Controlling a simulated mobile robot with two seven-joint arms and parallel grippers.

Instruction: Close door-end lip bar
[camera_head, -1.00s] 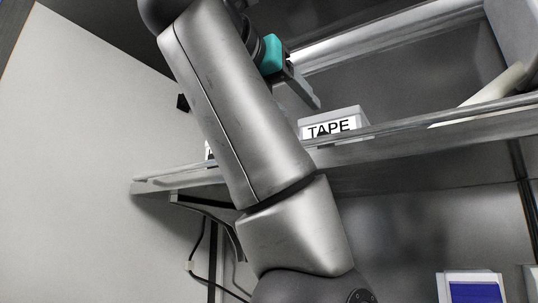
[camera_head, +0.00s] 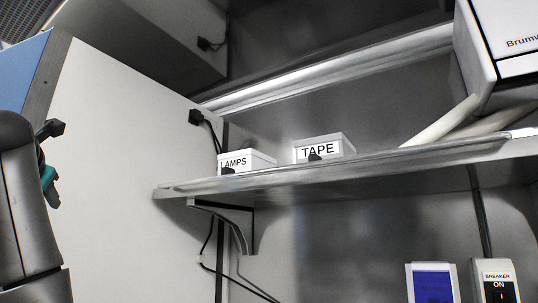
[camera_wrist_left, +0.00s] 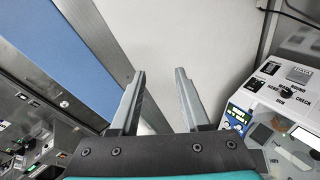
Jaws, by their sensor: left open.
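A metal shelf (camera_head: 178,196) crosses the head view, with a slim metal lip bar (camera_head: 275,177) along its front edge. Its left end is near the white wall panel. I cannot tell from here whether the bar is latched. My left arm stands at the left edge of the head view, with a teal part near the wrist, well left of the shelf. In the left wrist view my left gripper (camera_wrist_left: 160,98) is open and empty, its two fingers apart in front of the pale panel. The lip bar does not show there. My right gripper is not in view.
A LAMPS box (camera_head: 250,160) and a TAPE box (camera_head: 335,148) sit on the shelf. A long bright bar (camera_head: 340,71) runs behind and above them. A white case (camera_head: 505,40) and pale rolls stand at the right. A breaker switch (camera_head: 497,283) is below. Space before the shelf's left end looks clear.

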